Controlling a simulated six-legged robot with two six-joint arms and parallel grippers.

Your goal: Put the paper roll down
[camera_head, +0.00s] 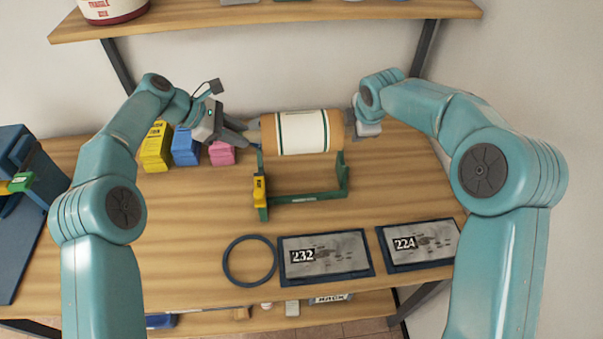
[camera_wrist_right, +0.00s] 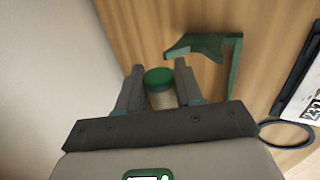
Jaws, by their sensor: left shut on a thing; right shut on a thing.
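The paper roll (camera_head: 303,133) is a tan cylinder with a white label band and green stripes. It lies sideways between my two grippers, over the back of the green stand (camera_head: 305,197) with a yellow part at its left. I cannot tell whether the roll touches the stand's uprights. My left gripper (camera_head: 250,136) is shut on the roll's left end. My right gripper (camera_head: 352,127) is shut on its right end, mostly hidden behind my wrist. In the right wrist view, the fingers (camera_wrist_right: 156,76) flank a green-capped end (camera_wrist_right: 158,77), beside the green stand (camera_wrist_right: 234,72).
Yellow (camera_head: 156,146), blue (camera_head: 185,146) and pink (camera_head: 221,153) boxes stand left of the roll. A dark ring (camera_head: 249,283) and two plates, 232 (camera_head: 325,270) and 224 (camera_head: 418,256), lie in front. A shelf (camera_head: 270,14) is above. Bare wood lies left of the stand.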

